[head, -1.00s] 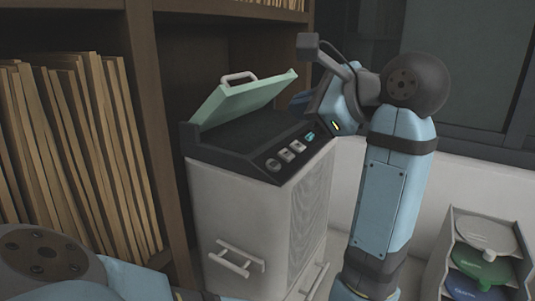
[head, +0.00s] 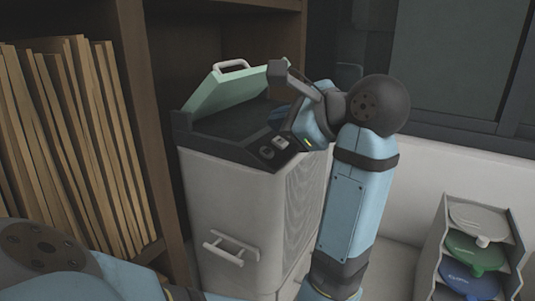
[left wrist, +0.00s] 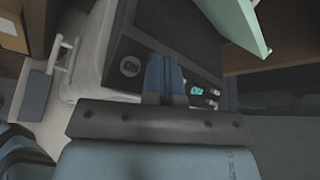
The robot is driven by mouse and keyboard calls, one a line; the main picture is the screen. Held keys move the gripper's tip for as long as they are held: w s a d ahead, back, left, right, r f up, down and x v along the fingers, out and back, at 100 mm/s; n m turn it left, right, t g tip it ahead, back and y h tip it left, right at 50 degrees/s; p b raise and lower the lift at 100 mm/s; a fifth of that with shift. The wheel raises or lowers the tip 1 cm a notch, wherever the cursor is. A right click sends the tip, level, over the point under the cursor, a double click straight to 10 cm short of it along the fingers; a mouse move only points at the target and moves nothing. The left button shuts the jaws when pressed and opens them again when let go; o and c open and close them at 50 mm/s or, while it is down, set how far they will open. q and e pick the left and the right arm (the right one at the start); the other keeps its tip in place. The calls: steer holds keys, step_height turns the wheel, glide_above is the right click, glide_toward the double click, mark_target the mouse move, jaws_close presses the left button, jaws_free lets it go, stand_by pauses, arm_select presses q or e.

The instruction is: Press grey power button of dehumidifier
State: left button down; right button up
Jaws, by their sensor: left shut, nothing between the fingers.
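The dehumidifier (head: 225,190) is a pale box with a dark top, and its green lid (head: 230,92) is tilted up. My left gripper (head: 278,114) is shut and empty, over the panel's right part, hiding the rest of the controls. In the left wrist view its closed blue fingers (left wrist: 164,60) lie just right of the round button (left wrist: 130,67), which seems to read ON. A lit teal display (left wrist: 197,90) shows on their other side. Contact cannot be told.
A shelf with upright folders (head: 70,130) stands close on the left. A rack with coloured items (head: 470,250) stands on the lower right. The raised lid is near the gripper. A white handle (head: 231,247) juts from the dehumidifier's front.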

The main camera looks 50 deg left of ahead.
mark_target(267, 152)
arm_select(q)
steer(key=shift+s+a+f+b, duration=0.1)
steer(key=shift+a+f+b, duration=0.15)
steer(key=shift+f+b, duration=0.45)
steer(key=shift+s+a+f+b, duration=0.1)
steer(key=shift+a+f+b, duration=0.15)
steer(key=shift+f+b, duration=0.45)
steer(key=shift+a, duration=0.1)
stand_by(0.9)
steer(key=shift+a+f+b, duration=0.15)
steer(key=shift+f+b, duration=0.2)
steer(key=shift+b, duration=0.45)
steer(key=shift+s+a+f+b, duration=0.15)
steer(key=shift+f+b, duration=0.2)
steer(key=shift+b, duration=0.2)
stand_by(0.3)
steer(key=shift+r, duration=0.1)
stand_by(0.3)
steer(key=shift+d+r, duration=0.3)
steer(key=shift+r, duration=0.35)
